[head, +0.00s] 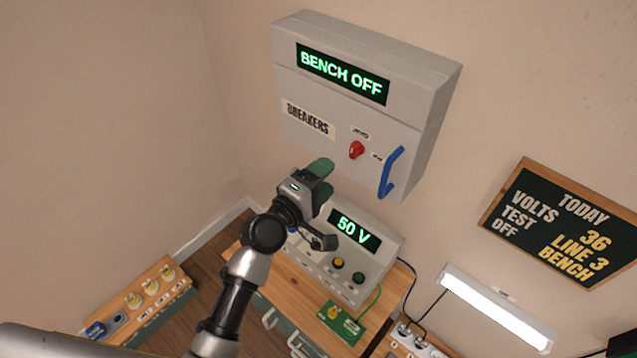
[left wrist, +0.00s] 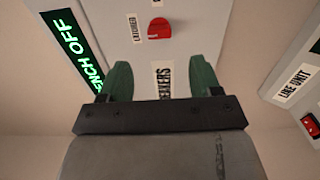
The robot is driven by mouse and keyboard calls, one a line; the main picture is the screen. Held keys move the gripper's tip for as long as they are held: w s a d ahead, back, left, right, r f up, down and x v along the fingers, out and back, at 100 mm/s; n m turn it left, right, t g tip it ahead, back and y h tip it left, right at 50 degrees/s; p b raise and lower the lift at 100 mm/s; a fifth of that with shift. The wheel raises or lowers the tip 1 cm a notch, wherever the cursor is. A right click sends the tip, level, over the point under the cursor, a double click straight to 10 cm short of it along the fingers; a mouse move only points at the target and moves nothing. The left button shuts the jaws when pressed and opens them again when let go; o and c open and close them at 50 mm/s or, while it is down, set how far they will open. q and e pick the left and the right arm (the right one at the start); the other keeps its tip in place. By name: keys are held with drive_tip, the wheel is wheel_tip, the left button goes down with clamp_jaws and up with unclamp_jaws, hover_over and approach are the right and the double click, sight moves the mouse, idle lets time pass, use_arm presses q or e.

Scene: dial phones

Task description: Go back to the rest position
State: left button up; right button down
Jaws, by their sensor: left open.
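My left gripper (head: 324,179) is raised in front of the wall, just below the breaker cabinet in the head view. Its two green fingers are apart and nothing shows between them; in the left wrist view the open jaws (left wrist: 161,80) point toward the cabinet face. The grey breaker cabinet (head: 425,90) has a display (head: 343,74) reading "BENCH OFF", a red knob (head: 356,150) and a blue handle (head: 390,172). The knob also shows in the left wrist view (left wrist: 160,28), beyond the fingertips and apart from them. My right gripper is out of view.
Below my left arm, a bench unit (head: 384,272) reading "50 V" stands on a wooden table (head: 284,276), partly hidden by the arm. A chalkboard (head: 565,225) and a lamp (head: 495,308) are at right. A wooden rack (head: 150,312) is at lower left.

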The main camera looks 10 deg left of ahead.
use_arm(q)
drive_tip(key=shift+s+a, duration=0.4)
drive_tip(key=shift+s, duration=0.2)
drive_tip(key=s+a+f+m+g+y, duration=0.2)
drive_tip(key=s+f, duration=0.2)
drive_tip(key=f, duration=0.7)
drive_tip(key=s+a+f+m+g+y, duration=0.2)
drive_tip(key=s+a+f+g, duration=0.15)
drive_tip(key=f, duration=0.85)
drive_tip(key=s+a+f+m+g+y, duration=0.15)
drive_tip(key=s+f, duration=0.25)
drive_tip(key=f, duration=0.7)
drive_tip(key=s+a+f+m+g+y, duration=0.1)
drive_tip(key=s+a+f+m+g, duration=0.1)
drive_tip(key=s+f, duration=0.4)
drive_tip(key=s+a+f+m+g+y, duration=0.2)
drive_tip(key=s+a+f, duration=0.3)
drive_tip(key=s, duration=1)
drive_tip(key=s+a+f+m+g+y, duration=0.1)
drive_tip(key=s+a+f+m+g, duration=0.2)
drive_tip(key=s+f, duration=0.3)
drive_tip(key=s+m, duration=0.1)
drive_tip(key=s, duration=0.3)
drive_tip(key=shift+s+a+f, duration=0.35)
drive_tip(key=shift+a+f, duration=0.05)
drive_tip(key=shift+y, duration=0.25)
